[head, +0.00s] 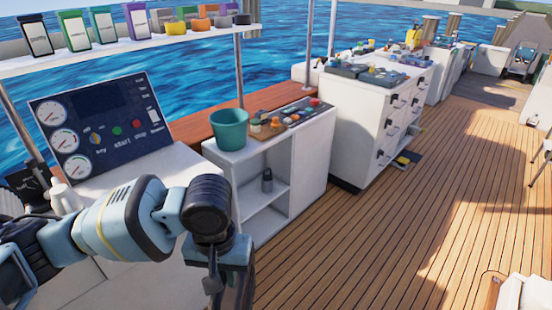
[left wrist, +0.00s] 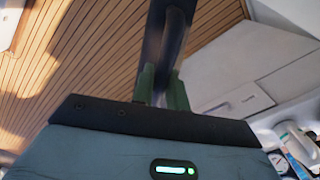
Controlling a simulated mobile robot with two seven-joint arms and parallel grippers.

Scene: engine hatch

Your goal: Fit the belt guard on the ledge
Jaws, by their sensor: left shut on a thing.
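My left gripper (left wrist: 162,88) is shut on a long dark piece (left wrist: 168,35), seen in the left wrist view between its two green fingers. The piece runs up and out at the top of that view; I cannot tell for sure that it is the belt guard. In the head view my left arm comes in from the left, and its dark wrist bends down at the bottom middle. The fingertips cannot be made out there. I cannot pick out the ledge for the guard in either view. My right gripper is not in view.
A gauge panel (head: 107,117) stands at the left, under a shelf (head: 150,43) of boxes and rolls. A teal bucket (head: 229,129) stands on a white open cabinet (head: 300,165). A white drawer cabinet (head: 349,125) is farther back. The plank deck (head: 390,230) at the right is mostly clear.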

